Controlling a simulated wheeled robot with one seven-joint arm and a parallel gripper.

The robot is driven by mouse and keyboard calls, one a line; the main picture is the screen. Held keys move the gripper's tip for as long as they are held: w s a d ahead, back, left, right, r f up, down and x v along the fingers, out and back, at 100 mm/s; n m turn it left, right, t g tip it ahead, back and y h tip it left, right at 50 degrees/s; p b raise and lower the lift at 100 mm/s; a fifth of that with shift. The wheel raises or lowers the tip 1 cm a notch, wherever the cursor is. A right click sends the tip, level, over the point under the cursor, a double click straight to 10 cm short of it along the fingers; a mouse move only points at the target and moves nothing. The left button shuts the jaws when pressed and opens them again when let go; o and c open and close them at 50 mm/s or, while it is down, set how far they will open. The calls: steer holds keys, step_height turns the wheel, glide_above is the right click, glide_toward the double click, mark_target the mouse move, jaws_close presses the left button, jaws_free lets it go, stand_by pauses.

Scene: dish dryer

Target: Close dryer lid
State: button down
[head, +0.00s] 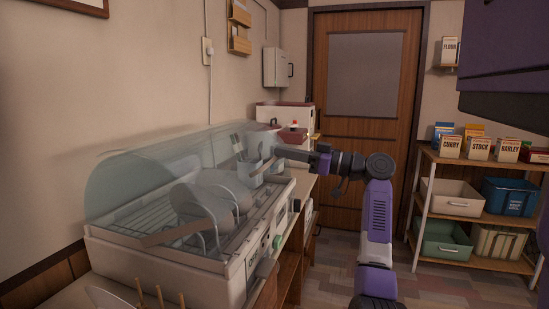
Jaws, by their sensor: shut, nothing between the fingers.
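The dish dryer (235,282), a long pale box with a control panel on its front, sits on the counter at left. Its clear curved lid (127,186) stands over the back of the rack and looks raised, with the front side open. Grey plates (202,203) stand in the rack, and a utensil cup (263,168) stands at its far end. My gripper (308,157) is shut and empty at the dryer's far right end, near the lid's far end. I cannot tell whether it touches the lid.
A pale box with a red top (292,119) stands behind the dryer. Wooden utensil handles (160,297) rise at the near edge. A shelf (470,215) with bins and food boxes stands at right, and a wooden door (352,140) at the back. Floor shows between counter and shelf.

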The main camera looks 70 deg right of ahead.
steer(key=s+f+t+b, duration=0.4)
steer(key=f+b, duration=0.7)
steer(key=b, duration=0.3)
steer(key=shift+d+t+y+b, duration=0.15)
steer(key=shift+t+y+b, duration=0.25)
steer(key=shift+t, duration=0.1)
steer(key=shift+w+f, duration=0.1)
steer(key=shift+f, duration=0.1)
